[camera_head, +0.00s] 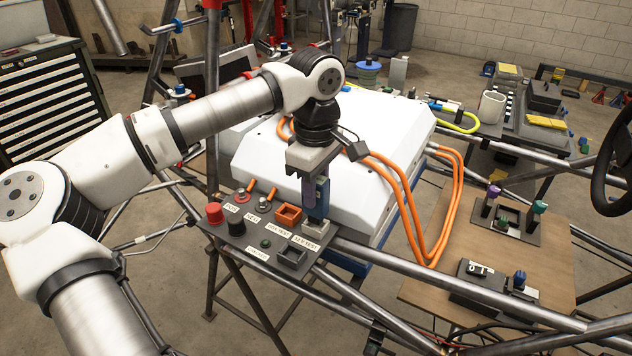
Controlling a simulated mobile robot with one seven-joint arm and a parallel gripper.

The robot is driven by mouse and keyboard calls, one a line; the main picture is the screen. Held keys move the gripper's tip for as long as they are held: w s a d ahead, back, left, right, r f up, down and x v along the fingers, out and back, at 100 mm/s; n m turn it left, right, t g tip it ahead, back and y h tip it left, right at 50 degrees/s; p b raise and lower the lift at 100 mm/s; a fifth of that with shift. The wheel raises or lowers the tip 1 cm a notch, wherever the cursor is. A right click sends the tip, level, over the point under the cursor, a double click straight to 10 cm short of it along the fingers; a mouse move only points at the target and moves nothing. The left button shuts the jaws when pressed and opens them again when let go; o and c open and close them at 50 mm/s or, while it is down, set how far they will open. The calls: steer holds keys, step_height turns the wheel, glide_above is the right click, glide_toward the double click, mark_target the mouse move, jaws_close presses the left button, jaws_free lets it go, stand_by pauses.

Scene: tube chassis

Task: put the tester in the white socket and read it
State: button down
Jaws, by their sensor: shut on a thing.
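My gripper (313,182) points down over the right side of the dark control panel (240,253). It is shut on a narrow blue-purple piece, which I take to be the tester (321,204). The tester is upright, and its lower end is close to the panel's back right corner. I cannot tell whether it touches anything there. No reading is legible.
The panel also carries a red knob (214,213), a black knob (236,224) and small labels. Behind it is a large white case (385,150) with orange cables (455,200). Chassis tubes (450,303) cross in front. A wooden board (540,255) with small fixtures lies at right.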

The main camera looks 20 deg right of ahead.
steer(key=shift+f, duration=0.65)
steer(key=shift+f+b, duration=0.65)
steer(key=shift+b, duration=0.15)
stand_by(0.9)
steer(key=c, duration=1.4)
jaws_free()
steer(key=shift+r, duration=0.15)
steer(key=shift+r+p, duration=3.9)
steer(key=shift+r, duration=1.55)
